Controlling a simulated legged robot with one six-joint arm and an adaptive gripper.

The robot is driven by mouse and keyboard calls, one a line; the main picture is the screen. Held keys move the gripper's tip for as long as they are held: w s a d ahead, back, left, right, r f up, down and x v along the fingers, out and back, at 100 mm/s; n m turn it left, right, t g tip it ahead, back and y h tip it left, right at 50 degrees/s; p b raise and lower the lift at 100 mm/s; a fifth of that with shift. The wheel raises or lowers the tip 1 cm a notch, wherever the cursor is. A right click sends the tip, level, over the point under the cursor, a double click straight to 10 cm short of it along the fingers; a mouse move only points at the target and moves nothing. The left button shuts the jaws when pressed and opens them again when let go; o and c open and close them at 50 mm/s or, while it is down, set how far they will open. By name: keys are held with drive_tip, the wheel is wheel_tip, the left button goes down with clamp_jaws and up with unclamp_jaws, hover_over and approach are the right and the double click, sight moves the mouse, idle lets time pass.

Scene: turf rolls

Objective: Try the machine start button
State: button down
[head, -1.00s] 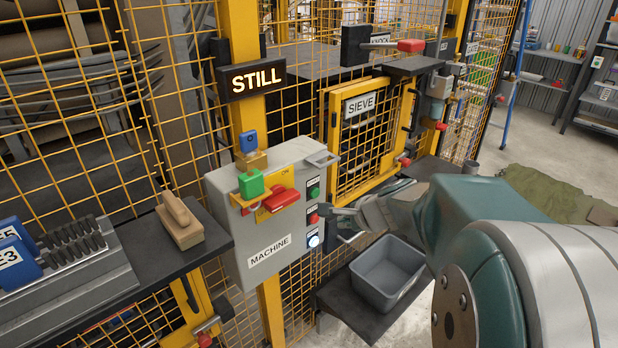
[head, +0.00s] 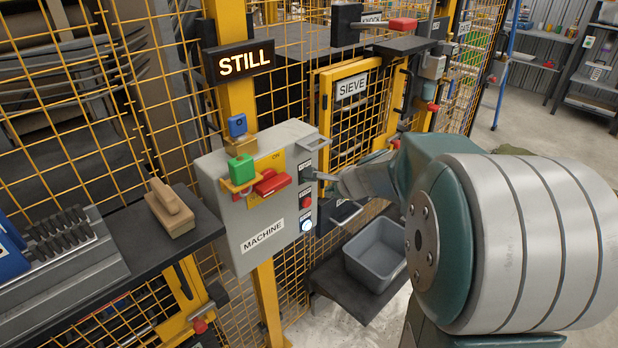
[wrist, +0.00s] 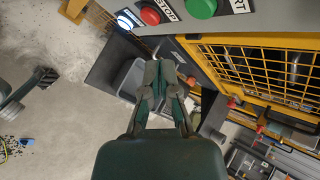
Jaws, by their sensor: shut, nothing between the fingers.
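The grey machine box (head: 232,215) hangs on the yellow fence post, labelled MACHINE. On its right face are a green button (head: 306,173), a red button (head: 306,201) and a lit white button (head: 306,226). The wrist view shows the green button (wrist: 201,8) labelled START, cut by the top edge, and the red button (wrist: 150,16) labelled STOP. My gripper (head: 322,177) is shut and empty, its tips just right of the green button at about its height. In the wrist view my gripper (wrist: 158,66) appears below the buttons; contact with the green button cannot be told.
A lit sign (head: 240,64) reads STILL. A grey bin (head: 376,252) stands on a low shelf. The SIEVE door (head: 350,88) is behind my arm.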

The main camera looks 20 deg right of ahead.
drive_tip(key=shift+w+a, duration=0.3)
drive_tip(key=shift+w, duration=0.35)
drive_tip(key=shift+w+a, duration=0.25)
drive_tip(key=shift+w, duration=0.45)
drive_tip(key=shift+w+a, duration=0.3)
drive_tip(key=shift+w, duration=0.35)
drive_tip(key=shift+w, duration=0.1)
drive_tip(key=shift+w+a+r, duration=0.1)
drive_tip(key=shift+w, duration=0.15)
drive_tip(key=shift+w+a, duration=0.15)
drive_tip(key=shift+w, duration=0.2)
idle(0.5)
drive_tip(key=shift+s, duration=0.15)
idle(0.3)
drive_tip(key=shift+s+d, duration=0.25)
drive_tip(key=shift+s, duration=0.4)
